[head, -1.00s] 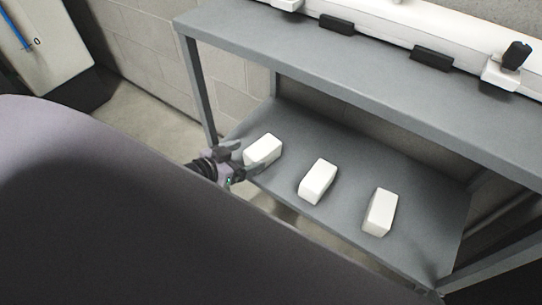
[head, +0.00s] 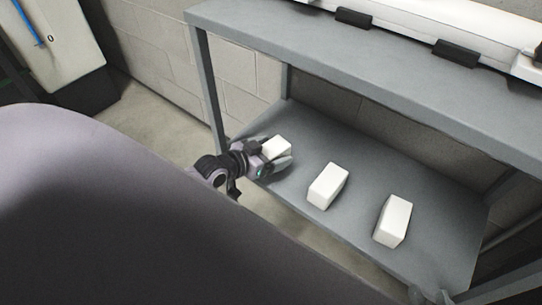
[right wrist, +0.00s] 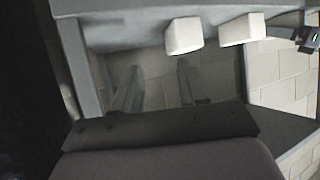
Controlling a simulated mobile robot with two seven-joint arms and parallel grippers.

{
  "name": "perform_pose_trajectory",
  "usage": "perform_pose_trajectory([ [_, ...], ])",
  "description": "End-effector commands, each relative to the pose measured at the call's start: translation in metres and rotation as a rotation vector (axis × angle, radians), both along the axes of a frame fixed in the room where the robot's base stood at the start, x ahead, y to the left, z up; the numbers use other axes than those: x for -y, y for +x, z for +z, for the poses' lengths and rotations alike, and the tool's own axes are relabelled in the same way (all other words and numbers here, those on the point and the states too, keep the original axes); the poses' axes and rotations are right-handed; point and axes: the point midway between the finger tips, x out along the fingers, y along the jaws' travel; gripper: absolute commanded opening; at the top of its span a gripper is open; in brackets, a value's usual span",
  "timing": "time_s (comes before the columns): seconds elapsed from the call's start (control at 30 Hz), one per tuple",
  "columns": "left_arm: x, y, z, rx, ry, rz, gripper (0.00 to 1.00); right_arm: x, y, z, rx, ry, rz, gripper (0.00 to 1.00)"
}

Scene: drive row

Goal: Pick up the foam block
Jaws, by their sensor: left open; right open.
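Three white blocks that look alike lie in a row on the lower grey shelf (head: 370,185): a left block (head: 276,147), a middle block (head: 327,186) and a right block (head: 393,220). I cannot tell by looks which is the foam one. My left gripper (head: 279,153) is open at the left block, its fingers beside it and partly hiding it; contact is unclear. In the right wrist view, two blocks show clearly, one (right wrist: 183,36) left of the other (right wrist: 242,30). My right gripper (right wrist: 158,68) is open and empty, apart from the blocks.
The upper grey shelf (head: 370,75) overhangs the back of the lower one and carries a long white piece (head: 440,22) with black clips. A post (head: 208,90) stands behind my left gripper. A block wall (head: 150,45) is behind. Bare shelf lies between the blocks.

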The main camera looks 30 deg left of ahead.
Motion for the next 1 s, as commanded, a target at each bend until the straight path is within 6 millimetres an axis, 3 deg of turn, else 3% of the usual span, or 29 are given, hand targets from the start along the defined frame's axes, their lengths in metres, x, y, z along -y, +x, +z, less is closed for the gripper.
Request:
perform_pose_trajectory([
  [0.07, 0.0, 0.0, 0.0, 0.0, 0.0, 0.0, 0.88, 0.0, 0.0, 0.0, 0.0, 0.0, 0.0, 0.43],
  [0.23, 0.0, 0.0, 0.0, 0.0, 0.0, 0.0, 0.36, 0.001, 0.0, -0.001, -0.002, -0.002, -0.002, 0.43],
  [0.27, 0.0, 0.0, 0.0, 0.0, 0.0, 0.0, 0.34, 0.001, 0.0, -0.001, -0.002, -0.002, -0.003, 0.43],
  [0.67, 0.0, 0.0, 0.007, 0.001, 0.0, 0.0, 0.33, 0.004, -0.003, -0.003, -0.015, -0.006, -0.008, 0.43],
  [0.87, 0.0, -0.001, 0.036, 0.002, -0.001, 0.0, 0.33, 0.011, -0.004, -0.001, -0.034, -0.01, -0.024, 0.43],
  [1.0, 0.0, 0.0, 0.074, 0.004, 0.001, -0.001, 0.33, 0.022, -0.012, -0.008, -0.078, -0.015, -0.052, 0.43],
])
